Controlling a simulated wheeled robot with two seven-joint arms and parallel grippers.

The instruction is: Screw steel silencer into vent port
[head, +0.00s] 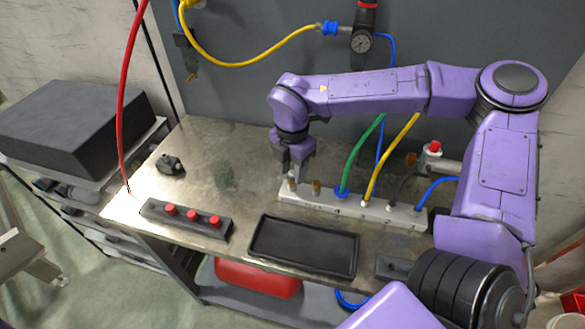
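A pale manifold block (330,204) lies on the bench with hoses plugged into its top. My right gripper (292,174) points down at the block's left end. Its fingers are closed around a small pale metal piece, which looks like the steel silencer (292,184). The piece stands roughly upright at the top of the block; the fingers and its small size hide whether its thread sits in a port. A brass fitting (317,187) stands on the block just right of it. My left gripper is not in view.
An empty black tray (262,252) and a strip with red buttons (187,219) lie in front of the block. A small black part (170,164) sits at the back left. Green, yellow and blue hoses rise right of the gripper. The left bench top is mostly clear.

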